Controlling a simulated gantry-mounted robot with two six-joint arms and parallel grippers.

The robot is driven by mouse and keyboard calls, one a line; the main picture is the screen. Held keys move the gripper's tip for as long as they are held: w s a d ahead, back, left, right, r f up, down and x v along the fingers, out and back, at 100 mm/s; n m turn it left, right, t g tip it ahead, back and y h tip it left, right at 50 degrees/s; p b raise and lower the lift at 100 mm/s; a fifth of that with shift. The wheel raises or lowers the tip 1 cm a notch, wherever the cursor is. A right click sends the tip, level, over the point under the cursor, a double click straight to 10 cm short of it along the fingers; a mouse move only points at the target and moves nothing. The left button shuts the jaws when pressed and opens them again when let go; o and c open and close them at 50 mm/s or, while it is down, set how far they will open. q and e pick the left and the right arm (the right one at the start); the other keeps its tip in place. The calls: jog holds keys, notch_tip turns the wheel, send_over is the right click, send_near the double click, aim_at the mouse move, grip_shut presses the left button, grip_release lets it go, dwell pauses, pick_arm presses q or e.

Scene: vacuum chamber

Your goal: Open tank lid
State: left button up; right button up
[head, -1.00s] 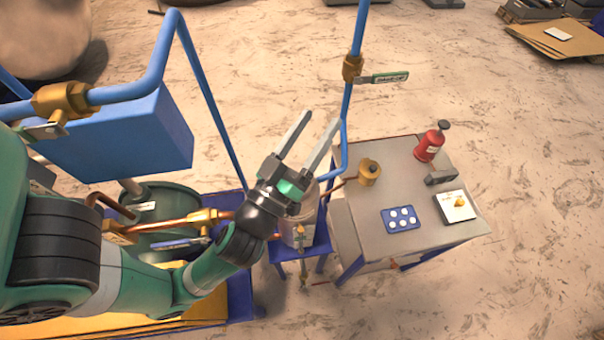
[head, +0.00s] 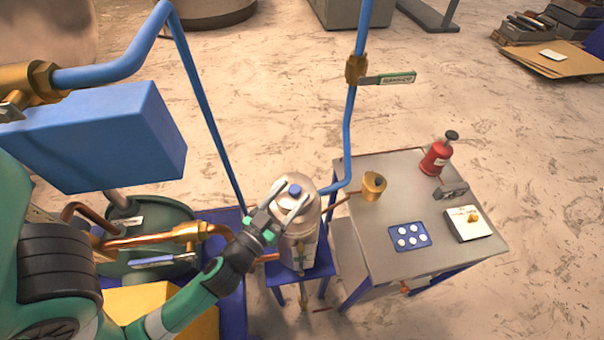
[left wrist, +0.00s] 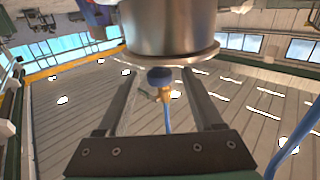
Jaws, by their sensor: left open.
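The tank (head: 303,232) is a pale metal cylinder on a blue stand in the middle of the head view. Its round lid (head: 310,183) is on top, with a small blue knob (head: 295,189). My left gripper (head: 293,193) is open, with its fingers at either side of the knob. In the left wrist view the picture is upside down: the tank wall (left wrist: 168,25) hangs from the top edge, and the blue knob (left wrist: 159,76) lies between the open fingers, seemingly clear of both. My right gripper is not in view.
A blue pipe (head: 347,115) with a brass valve (head: 356,68) rises just behind the tank. A grey table (head: 380,240) stands to the right with a red bottle (head: 437,157) and a blue button panel (head: 409,236). A blue box (head: 95,140) is at left.

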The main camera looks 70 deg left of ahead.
aim_at(298, 186)
pick_arm(q)
jog(key=p+x, duration=0.1)
jog(key=x, duration=0.4)
grip_shut()
dwell(1.4)
